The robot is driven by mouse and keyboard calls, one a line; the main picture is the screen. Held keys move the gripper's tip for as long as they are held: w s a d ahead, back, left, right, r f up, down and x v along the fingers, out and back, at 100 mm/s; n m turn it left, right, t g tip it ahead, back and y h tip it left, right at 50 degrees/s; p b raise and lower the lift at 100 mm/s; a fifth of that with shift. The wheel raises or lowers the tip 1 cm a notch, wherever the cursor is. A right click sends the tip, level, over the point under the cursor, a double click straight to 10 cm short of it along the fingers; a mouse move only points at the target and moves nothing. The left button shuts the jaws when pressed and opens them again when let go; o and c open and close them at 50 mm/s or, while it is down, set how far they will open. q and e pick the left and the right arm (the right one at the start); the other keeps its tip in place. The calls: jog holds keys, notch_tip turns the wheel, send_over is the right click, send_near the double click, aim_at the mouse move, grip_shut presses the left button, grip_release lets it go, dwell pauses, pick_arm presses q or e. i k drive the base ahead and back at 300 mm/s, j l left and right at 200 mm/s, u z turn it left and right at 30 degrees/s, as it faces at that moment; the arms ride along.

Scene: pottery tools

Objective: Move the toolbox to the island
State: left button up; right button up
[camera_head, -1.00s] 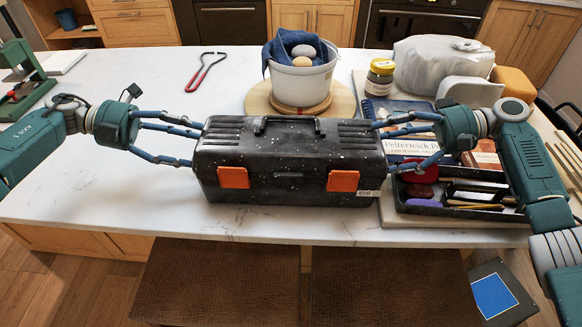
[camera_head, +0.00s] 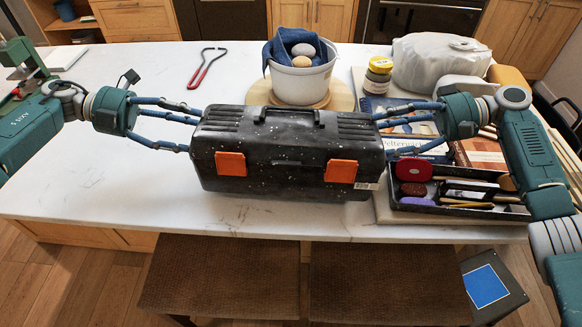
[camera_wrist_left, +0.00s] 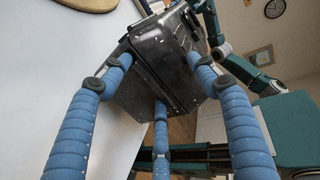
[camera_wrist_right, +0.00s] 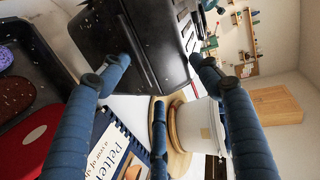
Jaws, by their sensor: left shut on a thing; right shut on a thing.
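The black speckled toolbox (camera_head: 282,165), with two orange latches and a top handle, is level over the near part of the white island (camera_head: 90,160). I cannot tell whether its underside touches the surface. My left gripper (camera_head: 195,125) has its blue fingers shut on the toolbox's left end, and the box also shows between them in the left wrist view (camera_wrist_left: 160,65). My right gripper (camera_head: 378,125) is shut on its right end, also seen in the right wrist view (camera_wrist_right: 150,45). The toolbox hides the counter directly behind it.
A white bowl (camera_head: 300,88) with a blue cloth stands on a round board behind the toolbox. A black tool tray (camera_head: 460,206), a book (camera_head: 480,153) and a jar (camera_head: 378,75) crowd the right side. Red-handled tongs (camera_head: 205,68) lie behind left. The left counter is largely clear. Stools (camera_head: 220,275) stand in front.

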aim_at(78, 169)
jog(key=j, duration=0.95)
jog(key=i+j, duration=0.15)
jog(key=j, duration=1.75)
jog(key=i, duration=0.05)
